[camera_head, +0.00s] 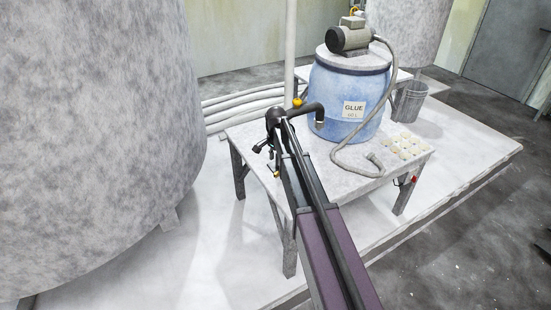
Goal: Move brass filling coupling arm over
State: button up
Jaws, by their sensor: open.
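A dark bent pipe (311,107) arches to the right over the worktable (252,135), and its end turns down just left of the blue pail. A small orange-yellow knob (297,102) shows beside the bend. I cannot tell for sure whether this is the brass filling coupling arm. My gripper (264,150) looks small and black at the far end of my arm, over the table's left edge. It is open, and nothing shows between its fingers. A small brass-coloured bit (277,173) shows just below it. My arm hides part of the table.
A blue pail labelled GLUE (335,98) stands on the table with a motor (350,38) on its lid. A grey hose (338,160) loops down to the tabletop. Several pale round pieces (405,147) lie at right. A large mottled tank (95,130) fills the left side.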

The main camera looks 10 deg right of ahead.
jog(key=shift+f, duration=0.1)
dwell(0.3)
notch_tip(320, 180, down, 8)
jog(key=b, duration=0.8)
jog(key=c, duration=0.6)
